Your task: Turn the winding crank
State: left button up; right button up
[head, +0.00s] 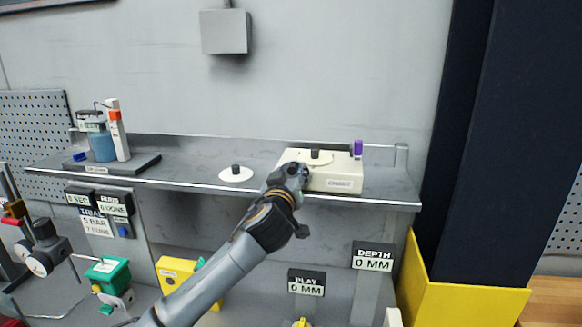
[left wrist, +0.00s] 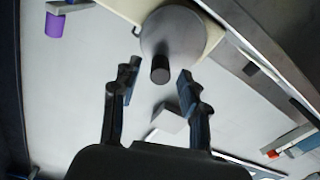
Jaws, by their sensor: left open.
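A cream box (head: 335,184) stands on the right part of the shelf. On its top is a round grey disc (left wrist: 185,32) with a short black peg (left wrist: 160,70). A purple knob (head: 357,148) stands at the box's right end; in the left wrist view the purple knob (left wrist: 55,25) sits on a short grey arm. I cannot tell for sure which of these is the winding crank. My left gripper (head: 300,170) is at the box's front left. In the left wrist view its open fingers point at the disc, with the peg seen between them; contact is unclear. My right gripper is out of view.
A loose white disc with a black knob (head: 236,174) lies on the shelf (head: 200,172) left of my gripper. A blue jar (head: 102,146) and a white-orange stand are farther left. Below are a green device (head: 108,272) and a yellow box. A dark column (head: 480,150) rises at right.

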pick_arm(q)
jog(key=shift+w, duration=0.2)
grip_shut()
dwell(0.3)
